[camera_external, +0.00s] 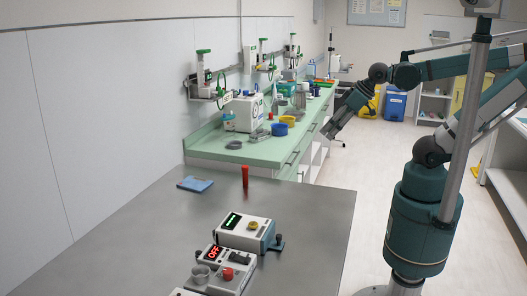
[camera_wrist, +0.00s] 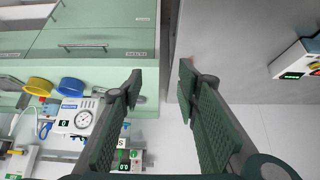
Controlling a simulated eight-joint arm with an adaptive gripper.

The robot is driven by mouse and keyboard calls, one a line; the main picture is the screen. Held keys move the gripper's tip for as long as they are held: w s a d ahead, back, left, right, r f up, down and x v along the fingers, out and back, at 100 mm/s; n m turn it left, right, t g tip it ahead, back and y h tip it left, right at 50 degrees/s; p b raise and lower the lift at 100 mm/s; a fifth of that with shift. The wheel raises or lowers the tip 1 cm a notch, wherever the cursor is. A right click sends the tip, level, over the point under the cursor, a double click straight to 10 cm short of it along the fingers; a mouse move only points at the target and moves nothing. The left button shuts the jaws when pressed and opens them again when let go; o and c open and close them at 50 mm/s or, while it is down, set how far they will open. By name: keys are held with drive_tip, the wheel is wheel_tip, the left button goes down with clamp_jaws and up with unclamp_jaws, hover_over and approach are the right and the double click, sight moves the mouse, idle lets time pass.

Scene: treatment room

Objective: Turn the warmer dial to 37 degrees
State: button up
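On the metal table, a white and grey box (camera_external: 245,235) has a green-lit display and a yellow knob (camera_external: 253,225). In front of it, another box (camera_external: 222,272) has a red display reading OFF, a red knob (camera_external: 228,274) and a grey round part. I cannot tell which box is the warmer; no dial scale is readable. A white box with a green display shows partly at the right edge of the wrist view (camera_wrist: 292,62). My gripper (camera_external: 326,132) is in the air beside the green counter, far behind both boxes. In the wrist view its fingers (camera_wrist: 160,82) are apart with nothing between them.
A red upright cylinder (camera_external: 245,176) and a blue pad (camera_external: 195,184) are on the metal table (camera_external: 130,245). The green counter (camera_external: 225,150) behind holds a white device, blue and yellow bowls and other items. The table's left part is clear.

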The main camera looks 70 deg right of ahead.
drive_tip(key=w+a+r+n+g+y+p, duration=0.15)
drive_tip(key=w+a+r+n+p, duration=0.4)
drive_tip(key=w+a, duration=0.7)
drive_tip(key=w+a+r+n+g+p, duration=0.1)
drive_tip(key=w+a+n, duration=0.2)
drive_tip(key=a, duration=0.6)
drive_tip(key=w+a+r+n+g+p, duration=0.15)
drive_tip(key=w+a+n, duration=0.25)
drive_tip(key=a, duration=0.5)
drive_tip(key=w+a+f+n+g+p, duration=0.1)
drive_tip(key=a+f+n+p, duration=0.15)
drive_tip(key=a, duration=0.85)
drive_tip(key=w+a+f+n+g+p, duration=0.1)
drive_tip(key=a+f+n, duration=0.2)
drive_tip(key=a, duration=0.7)
drive_tip(key=s+a+f+n+p, duration=0.1)
drive_tip(key=s+a+f, duration=0.1)
drive_tip(key=a, duration=0.4)
drive_tip(key=s+a+f+n+h+p, duration=0.1)
drive_tip(key=s+a+f+n, duration=0.1)
drive_tip(key=a+f, duration=0.3)
drive_tip(key=s+a+f+n+p, duration=0.1)
drive_tip(key=s+a+f+n, duration=0.1)
drive_tip(key=a, duration=0.7)
drive_tip(key=shift+s+f+g, duration=0.4)
drive_tip(key=shift+s+f, duration=0.1)
drive_tip(key=shift+f, duration=0.15)
drive_tip(key=shift+s+a+f, duration=0.2)
drive_tip(key=shift+a+f, duration=0.05)
drive_tip(key=shift+a, duration=0.1)
